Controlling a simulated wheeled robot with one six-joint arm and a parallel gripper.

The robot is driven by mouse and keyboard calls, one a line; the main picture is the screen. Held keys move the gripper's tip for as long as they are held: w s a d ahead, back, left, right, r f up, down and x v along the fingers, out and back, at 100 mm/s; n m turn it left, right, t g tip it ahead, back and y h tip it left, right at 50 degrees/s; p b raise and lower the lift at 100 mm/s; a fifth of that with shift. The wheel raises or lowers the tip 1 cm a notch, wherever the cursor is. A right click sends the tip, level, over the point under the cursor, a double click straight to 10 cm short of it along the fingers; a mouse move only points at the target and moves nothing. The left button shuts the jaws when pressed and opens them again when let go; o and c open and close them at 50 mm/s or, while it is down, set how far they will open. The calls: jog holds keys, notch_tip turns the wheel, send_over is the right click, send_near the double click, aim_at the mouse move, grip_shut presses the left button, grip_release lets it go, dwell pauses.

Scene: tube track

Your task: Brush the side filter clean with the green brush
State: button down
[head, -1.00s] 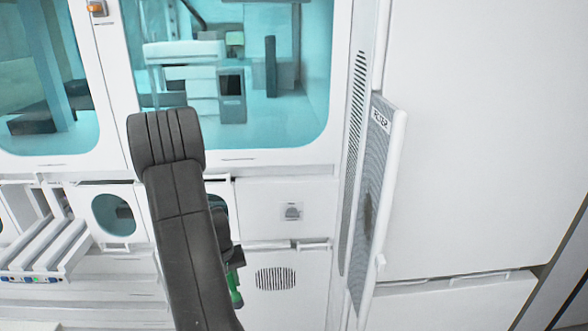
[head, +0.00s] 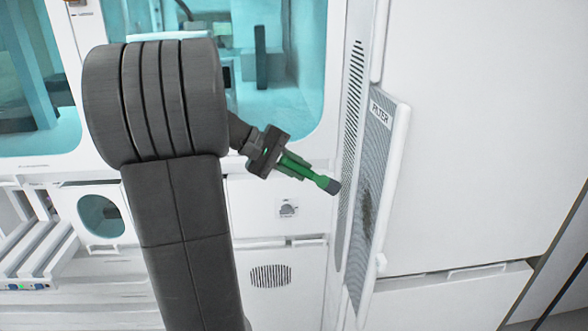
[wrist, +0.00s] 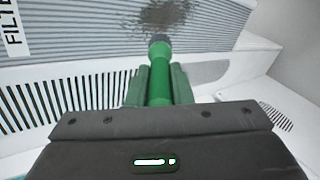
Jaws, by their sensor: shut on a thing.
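The side filter (head: 377,185) is a grey ribbed panel in a white frame with a FILTER label, standing swung out from the machine's wall. A dark dirt patch (head: 367,212) lies on its middle; it also shows in the wrist view (wrist: 163,17). My gripper (head: 297,168) is shut on the green brush (head: 322,181), whose dark tip points right toward the filter. In the wrist view the brush (wrist: 159,78) points up at the lower edge of the dirt patch. I cannot tell whether the tip touches the filter; in the head view it appears apart.
A slotted vent (head: 350,130) is in the wall just left of the filter. A large white panel (head: 480,140) is to the right. A small knob (head: 287,208) and a round-slotted grille (head: 270,275) sit on the lower wall. Teal windows (head: 290,70) are behind my arm.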

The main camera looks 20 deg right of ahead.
aim_at(325, 176)
jog(key=shift+s+d+f, duration=0.1)
jog(key=shift+s+d, duration=0.1)
jog(key=shift+d, duration=0.7)
jog(key=shift+s+d+r, duration=0.1)
jog(key=shift+s+d, duration=0.1)
jog(key=shift+d, duration=0.75)
jog(key=shift+s+d+f, duration=0.1)
jog(key=shift+s+d, duration=0.1)
jog(key=shift+d, duration=0.7)
jog(key=shift+s+d, duration=0.1)
jog(key=shift+d, duration=0.35)
jog(key=shift+s+r+p, duration=0.1)
jog(key=shift+r+p, duration=0.55)
jog(key=shift+r, duration=0.55)
jog(key=shift+f, duration=0.1)
jog(key=shift+f+b, duration=1.5)
jog(key=shift+f, duration=0.3)
jog(key=shift+r, duration=0.15)
